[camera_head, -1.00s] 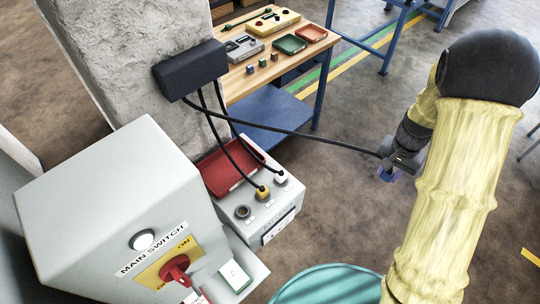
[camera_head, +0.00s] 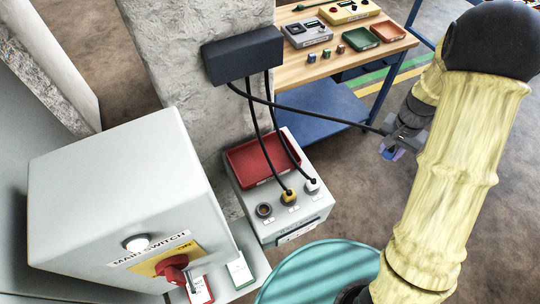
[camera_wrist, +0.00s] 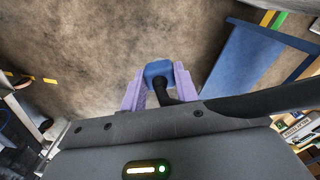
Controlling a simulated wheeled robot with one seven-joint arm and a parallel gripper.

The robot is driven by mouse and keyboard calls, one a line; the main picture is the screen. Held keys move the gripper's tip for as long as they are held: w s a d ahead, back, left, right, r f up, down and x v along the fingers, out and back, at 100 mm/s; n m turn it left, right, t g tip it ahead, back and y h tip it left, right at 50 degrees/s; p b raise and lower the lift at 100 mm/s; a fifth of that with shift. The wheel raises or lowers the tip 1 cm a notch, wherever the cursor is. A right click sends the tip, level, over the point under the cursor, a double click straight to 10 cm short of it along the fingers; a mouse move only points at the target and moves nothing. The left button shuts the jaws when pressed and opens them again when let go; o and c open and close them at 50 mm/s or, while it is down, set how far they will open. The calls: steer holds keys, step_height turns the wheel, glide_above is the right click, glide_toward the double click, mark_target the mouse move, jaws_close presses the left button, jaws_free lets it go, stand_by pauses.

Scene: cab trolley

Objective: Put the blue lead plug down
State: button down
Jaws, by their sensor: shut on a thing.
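My gripper (camera_head: 394,152) is at the right in the head view, shut on the blue lead plug. In the wrist view the blue plug (camera_wrist: 158,70) sits between the two purple fingers of my gripper (camera_wrist: 158,88), over open floor. Its black lead (camera_head: 315,114) runs left to the dark box (camera_head: 243,55) on the grey pillar. The grey socket unit (camera_head: 284,228) stands below the box, with a red tray (camera_head: 262,158) on its top. A yellow plug (camera_head: 289,196) and a white plug (camera_head: 312,186) stand in it, beside an empty-looking dark socket (camera_head: 264,210).
The main switch cabinet (camera_head: 120,195) with a red knob stands at the left. A teal round surface (camera_head: 315,275) is at the bottom. A wooden bench (camera_head: 345,68) with trays and small blocks is behind. Bare floor (camera_head: 345,190) lies between the unit and my arm.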

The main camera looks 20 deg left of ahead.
steer(key=shift+s, duration=0.1)
steer(key=s+a+r+n+p, duration=0.1)
steer(key=s+a+n+p, duration=0.7)
steer(key=s+a, duration=1.2)
steer(key=s+n, duration=0.3)
steer(key=n, duration=0.1)
steer(key=shift+s+r+n, duration=0.2)
steer(key=shift+s+n, duration=0.2)
steer(key=shift+w, duration=0.15)
